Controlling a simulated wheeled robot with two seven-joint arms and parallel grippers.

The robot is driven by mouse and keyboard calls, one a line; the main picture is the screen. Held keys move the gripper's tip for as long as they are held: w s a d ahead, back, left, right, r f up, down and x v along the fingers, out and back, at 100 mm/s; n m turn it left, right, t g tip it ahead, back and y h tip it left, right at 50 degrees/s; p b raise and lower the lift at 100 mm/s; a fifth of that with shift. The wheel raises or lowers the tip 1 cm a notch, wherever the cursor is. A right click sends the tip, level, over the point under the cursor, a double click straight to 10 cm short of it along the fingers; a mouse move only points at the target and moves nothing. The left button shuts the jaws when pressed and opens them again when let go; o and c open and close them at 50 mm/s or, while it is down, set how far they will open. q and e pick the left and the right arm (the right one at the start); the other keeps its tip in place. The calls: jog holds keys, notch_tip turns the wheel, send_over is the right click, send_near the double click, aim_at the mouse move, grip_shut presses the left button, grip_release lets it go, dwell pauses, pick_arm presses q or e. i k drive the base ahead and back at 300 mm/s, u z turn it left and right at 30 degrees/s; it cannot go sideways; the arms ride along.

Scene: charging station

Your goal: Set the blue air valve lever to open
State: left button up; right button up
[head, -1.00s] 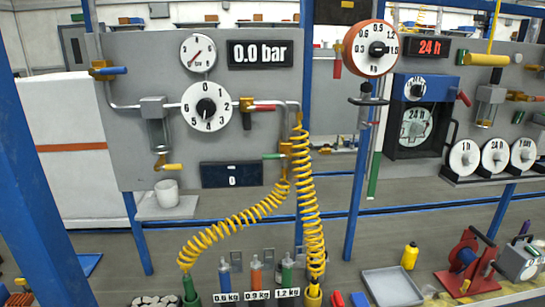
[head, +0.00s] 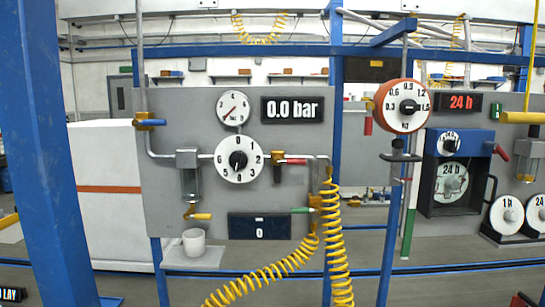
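The blue air valve lever (head: 152,122) sits on a brass valve (head: 140,121) at the upper left edge of the grey panel (head: 190,100). The lever lies level and points right, across the vertical pipe. The digital display (head: 292,109) reads 0.0 bar. The round pressure gauge (head: 233,109) has a red needle, its exact reading too small to tell. Neither of my grippers is in view.
A numbered dial (head: 238,160), a red lever (head: 291,161), a green lever (head: 302,210) and a yellow lever (head: 201,217) are on the same panel. A white cup (head: 194,242) stands on a shelf below. A blue post (head: 52,150) rises at the left.

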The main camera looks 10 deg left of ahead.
aim_at(155, 122)
jog(key=z, duration=0.5)
jog(key=k, duration=0.55)
jog(key=u, duration=0.7)
jog(key=i, duration=0.85)
jog(key=u, duration=1.05)
